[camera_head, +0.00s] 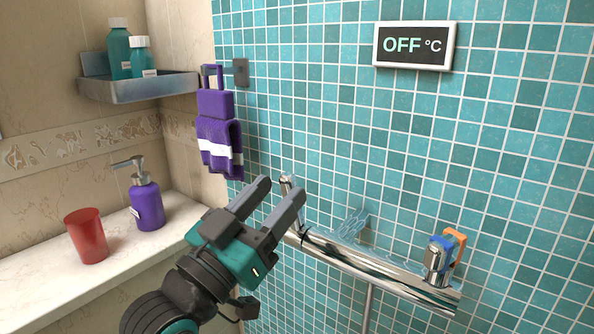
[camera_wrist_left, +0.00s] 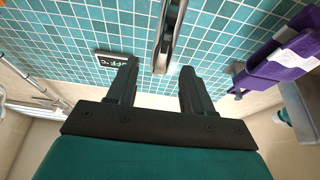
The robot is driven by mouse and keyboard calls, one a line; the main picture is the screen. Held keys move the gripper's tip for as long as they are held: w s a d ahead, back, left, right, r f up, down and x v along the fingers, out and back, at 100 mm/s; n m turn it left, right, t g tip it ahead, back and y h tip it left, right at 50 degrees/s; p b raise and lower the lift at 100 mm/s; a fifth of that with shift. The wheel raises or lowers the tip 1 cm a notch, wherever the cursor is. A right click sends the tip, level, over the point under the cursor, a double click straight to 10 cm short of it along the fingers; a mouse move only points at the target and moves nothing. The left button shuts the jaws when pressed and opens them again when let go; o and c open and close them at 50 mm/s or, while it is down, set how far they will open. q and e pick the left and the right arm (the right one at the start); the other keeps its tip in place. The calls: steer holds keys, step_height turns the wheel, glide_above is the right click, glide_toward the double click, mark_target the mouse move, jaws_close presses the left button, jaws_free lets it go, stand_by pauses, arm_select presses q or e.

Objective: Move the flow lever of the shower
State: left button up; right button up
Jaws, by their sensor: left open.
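A chrome shower bar (camera_head: 365,262) runs along the teal tiled wall. At its left end a slim chrome lever (camera_head: 287,184), seemingly the flow lever, sticks up. My left gripper (camera_head: 281,190) is open, and its fingertips are close to this lever, which shows between them in the head view. In the left wrist view, a chrome part (camera_wrist_left: 169,38) appears beyond and between the two open fingers (camera_wrist_left: 159,68). I cannot tell whether they touch. The gripper hides part of the bar's left end. My right gripper is not in view.
A chrome knob (camera_head: 436,262) with blue and orange parts sits at the bar's right end. A display (camera_head: 414,45) reads OFF °C. A purple towel (camera_head: 218,140) hangs left of the lever. A red cup (camera_head: 87,236) and purple dispenser (camera_head: 147,203) stand on the ledge.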

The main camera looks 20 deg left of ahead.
arm_select(q)
steer(key=x, duration=0.6)
steer(key=shift+p, duration=0.3)
steer(key=shift+c, duration=0.5)
jaws_close()
